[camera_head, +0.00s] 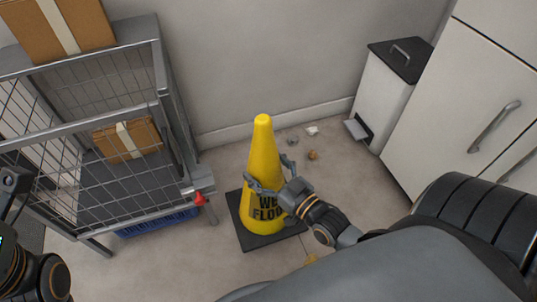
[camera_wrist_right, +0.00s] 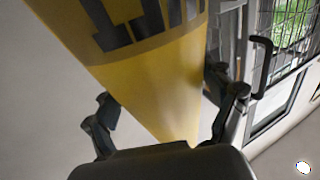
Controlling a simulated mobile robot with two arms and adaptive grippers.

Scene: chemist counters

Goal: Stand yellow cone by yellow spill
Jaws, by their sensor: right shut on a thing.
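The yellow cone (camera_head: 262,150) with dark "WET FLOOR" lettering is upright on its dark square base (camera_head: 246,237) in the head view. The base appears to be at floor level. My right gripper (camera_head: 268,174) is shut on the cone's upper body, one finger on each side. In the right wrist view the yellow cone (camera_wrist_right: 150,70) fills the space between the fingers of my right gripper (camera_wrist_right: 165,112). Only parts of my left arm show at the left edge.
A wire cage trolley (camera_head: 160,95) with cardboard boxes (camera_head: 128,139) stands close left of the cone. A white pedal bin (camera_head: 383,101) and white cabinet (camera_head: 465,110) stand right. Small litter (camera_head: 312,155) lies behind the cone. Floor between cone and cabinet is mostly open.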

